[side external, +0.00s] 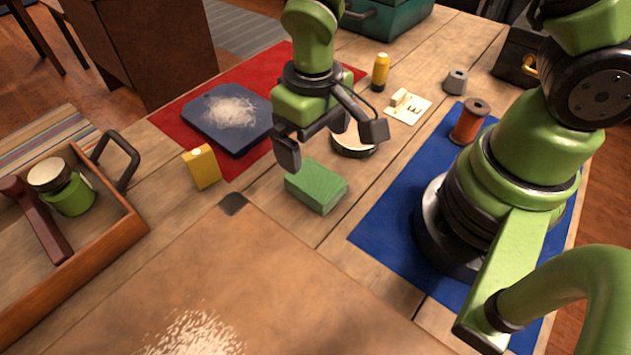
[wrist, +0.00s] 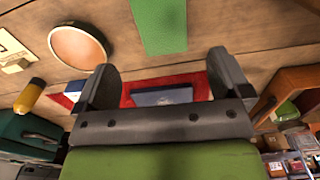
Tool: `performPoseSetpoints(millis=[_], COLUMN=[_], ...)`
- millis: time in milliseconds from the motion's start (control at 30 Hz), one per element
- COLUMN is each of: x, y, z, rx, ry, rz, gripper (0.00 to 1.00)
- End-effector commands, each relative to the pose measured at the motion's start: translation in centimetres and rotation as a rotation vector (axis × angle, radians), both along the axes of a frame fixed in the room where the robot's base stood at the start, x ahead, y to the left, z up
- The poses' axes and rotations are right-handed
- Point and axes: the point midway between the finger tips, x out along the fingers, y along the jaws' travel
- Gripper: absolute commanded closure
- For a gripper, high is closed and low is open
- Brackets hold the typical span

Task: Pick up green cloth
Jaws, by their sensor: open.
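The green cloth (side external: 316,186) is a folded, block-like green piece lying on the wooden table, near the corner of a brown board. It also shows at the top of the wrist view (wrist: 160,24), partly cut off by the frame edge. My gripper (side external: 331,147) is open and empty. It hangs above the table, just behind and above the cloth in the side view, apart from it. In the wrist view my two fingers (wrist: 168,78) stand apart with the cloth beyond their tips.
A round pale-topped tin (side external: 354,141) stands close behind the cloth. A yellow box (side external: 202,167) and a blue board (side external: 205,131) with white grains on a red mat (side external: 182,109) lie to the left. An orange spool (side external: 469,121) stands right. A wooden tray (side external: 97,249) is at left.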

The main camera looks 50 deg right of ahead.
Motion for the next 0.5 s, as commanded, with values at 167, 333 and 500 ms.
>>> performPoseSetpoints(millis=[167,333,500], x=[-0.1,-0.2,-0.7], y=[0.0,0.0,0.3], z=[-2.4,-3.4,-5.7], rx=[-0.001,0.0,-0.002], ry=[0.004,0.002,0.006], rz=[0.0,-0.001,0.002], gripper=[0.04,0.04,0.04])
